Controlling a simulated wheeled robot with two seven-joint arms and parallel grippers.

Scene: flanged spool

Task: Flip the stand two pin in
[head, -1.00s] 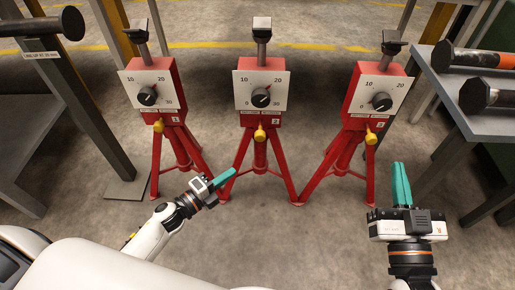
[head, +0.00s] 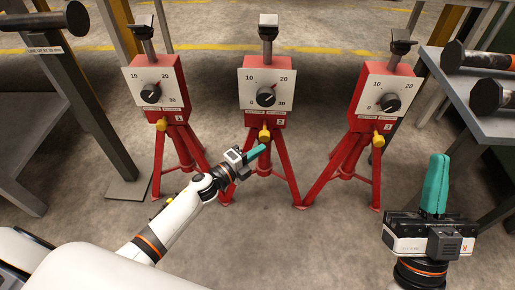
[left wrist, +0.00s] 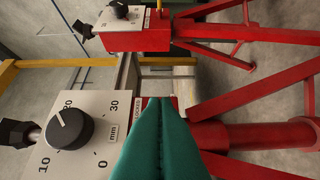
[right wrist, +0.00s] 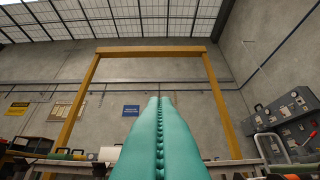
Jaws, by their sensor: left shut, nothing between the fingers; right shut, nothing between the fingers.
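Stand two (head: 265,115) is the middle red tripod, with a white dial plate, a black knob (head: 266,97) and a yellow pin (head: 264,134) low on its front. My left gripper (head: 257,151) is shut and empty, its green fingertips just below and left of that pin in the head view. I cannot tell whether they touch it. In the left wrist view a near dial plate (left wrist: 75,130) fills the lower left, and the green fingers (left wrist: 165,120) hide part of that stand; its pin does not show. My right gripper (head: 436,165) is shut and empty, pointing up at right.
Stand one (head: 155,105) is to the left and stand three (head: 382,105) to the right, each with a yellow pin. A grey table (head: 480,115) with dark flanged spools stands at right. A dark post (head: 85,95) bears another spool at left. The floor between is clear.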

